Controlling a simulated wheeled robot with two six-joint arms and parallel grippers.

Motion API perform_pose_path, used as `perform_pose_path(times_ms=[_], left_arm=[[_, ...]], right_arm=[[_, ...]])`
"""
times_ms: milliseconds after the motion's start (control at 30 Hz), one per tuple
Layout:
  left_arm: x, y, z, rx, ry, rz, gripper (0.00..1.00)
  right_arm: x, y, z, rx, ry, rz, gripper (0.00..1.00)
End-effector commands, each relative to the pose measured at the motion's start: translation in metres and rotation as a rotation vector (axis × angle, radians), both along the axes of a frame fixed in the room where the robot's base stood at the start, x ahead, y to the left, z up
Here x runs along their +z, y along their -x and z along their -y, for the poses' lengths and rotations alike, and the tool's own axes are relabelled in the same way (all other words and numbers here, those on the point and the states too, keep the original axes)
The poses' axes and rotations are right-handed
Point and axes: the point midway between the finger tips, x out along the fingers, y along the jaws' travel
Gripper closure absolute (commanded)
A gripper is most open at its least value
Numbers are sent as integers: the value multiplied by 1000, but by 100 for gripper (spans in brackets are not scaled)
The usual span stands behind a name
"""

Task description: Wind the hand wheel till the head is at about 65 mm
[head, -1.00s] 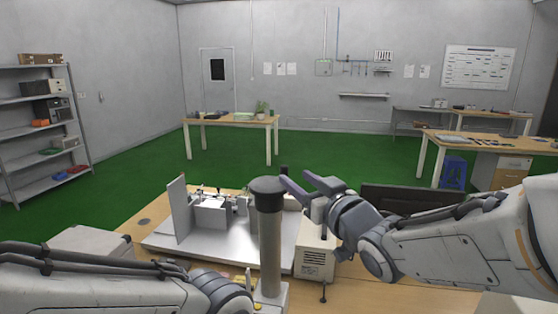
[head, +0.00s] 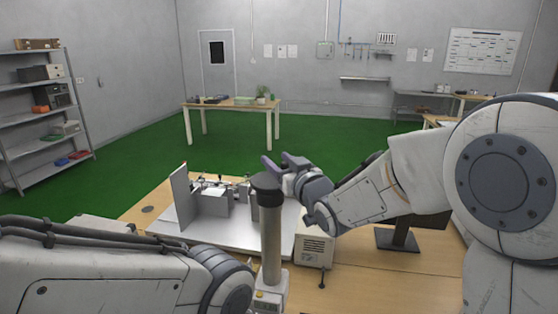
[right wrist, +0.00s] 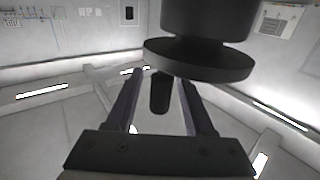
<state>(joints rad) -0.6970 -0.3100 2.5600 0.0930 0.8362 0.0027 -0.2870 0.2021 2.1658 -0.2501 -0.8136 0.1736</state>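The hand wheel (head: 267,185) is a black disc on top of a pale grey post (head: 270,240) in the foreground. In the right wrist view, which appears upside down, the dark wheel (right wrist: 200,62) is close, with its dark handle (right wrist: 160,94) standing out from it. My right gripper (head: 278,164) is at the wheel's upper edge. In the right wrist view its two fingers (right wrist: 161,98) are apart on either side of the handle, with gaps visible. My left arm comes in at lower left, its gripper out of view. No millimetre reading is legible, and I cannot make out the head.
A silver plate (head: 260,237) with a grey fixture (head: 208,205) lies behind the post. A beige box (head: 314,252) stands to its right, and a monitor stand (head: 397,240) farther right. The wooden tabletop (head: 370,280) is clear at front right.

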Motion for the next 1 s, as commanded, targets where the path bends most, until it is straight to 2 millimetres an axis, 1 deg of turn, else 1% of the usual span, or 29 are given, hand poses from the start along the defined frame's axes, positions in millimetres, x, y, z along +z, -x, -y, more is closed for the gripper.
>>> perform_pose_path(times_ms=[33,67,100,133,367,567,800,900,1000], left_arm=[[0,0,0,0,0,0,50],[0,0,0,0,0,0,50],[0,0,0,0,0,0,50],[0,0,0,0,0,0,50],[-1,0,0,0,0,0,50],[-10,0,0,0,0,0,50],[-28,0,0,-1,0,0,50],[-32,0,0,-1,0,0,50],[-30,0,0,-1,0,0,50]], right_arm=[[0,0,0,0,0,0,62],[0,0,0,0,0,0,73],[0,0,0,0,0,0,89],[0,0,0,0,0,0,100],[0,0,1,-4,-1,0,100],[-2,2,1,-39,-2,0,100],[-3,5,1,-155,-3,0,100],[-3,7,2,-224,-3,-1,100],[-1,9,3,-298,-1,-4,100]])
